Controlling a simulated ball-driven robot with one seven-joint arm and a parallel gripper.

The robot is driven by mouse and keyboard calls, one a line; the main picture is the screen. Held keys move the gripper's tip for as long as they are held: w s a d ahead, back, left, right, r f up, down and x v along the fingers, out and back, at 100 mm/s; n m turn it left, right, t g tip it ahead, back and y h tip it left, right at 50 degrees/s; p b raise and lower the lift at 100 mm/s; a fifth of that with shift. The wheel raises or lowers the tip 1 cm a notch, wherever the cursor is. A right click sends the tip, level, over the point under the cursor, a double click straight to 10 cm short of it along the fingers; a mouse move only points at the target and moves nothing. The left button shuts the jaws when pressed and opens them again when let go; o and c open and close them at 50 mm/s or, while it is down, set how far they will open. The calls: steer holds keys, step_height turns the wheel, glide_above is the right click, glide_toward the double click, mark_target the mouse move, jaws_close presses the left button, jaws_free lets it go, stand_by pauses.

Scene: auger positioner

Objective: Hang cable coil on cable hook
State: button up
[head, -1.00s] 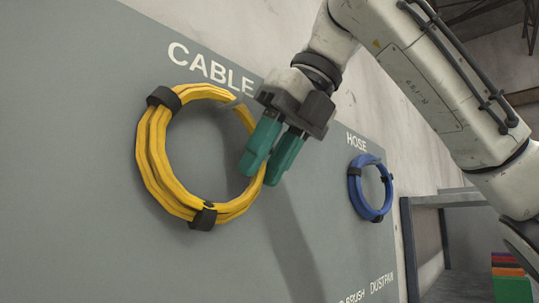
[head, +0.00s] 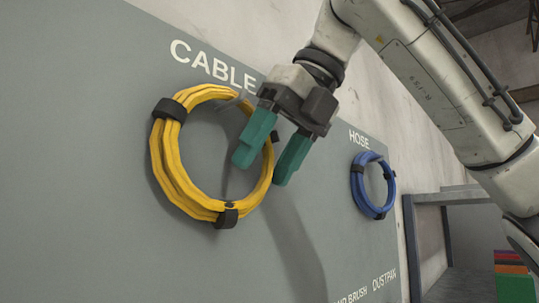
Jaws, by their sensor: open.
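The yellow cable coil (head: 172,177) hangs against the grey board under the word CABLE in the head view. Black straps wrap it at the upper left, the bottom and the right side. A small part of the cable hook (head: 238,98) seems to show at the top of the coil; most of it is hidden. My gripper (head: 263,172) is open, with its two green fingers apart at the coil's right side. The right strap shows between the fingers. I cannot tell whether either finger touches the coil.
A blue hose coil (head: 358,185) hangs on the grey board (head: 75,120) to the right, under the word HOSE. A grey metal frame (head: 447,197) and coloured bins (head: 514,290) stand at the far right. The board left of the yellow coil is clear.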

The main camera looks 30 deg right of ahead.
steer(key=s+d+r+b, duration=0.1)
steer(key=s+d+r, duration=0.3)
steer(key=s+d, duration=0.5)
steer(key=shift+s+b, duration=0.35)
steer(key=shift+s, duration=0.9)
steer(key=shift+d, duration=0.15)
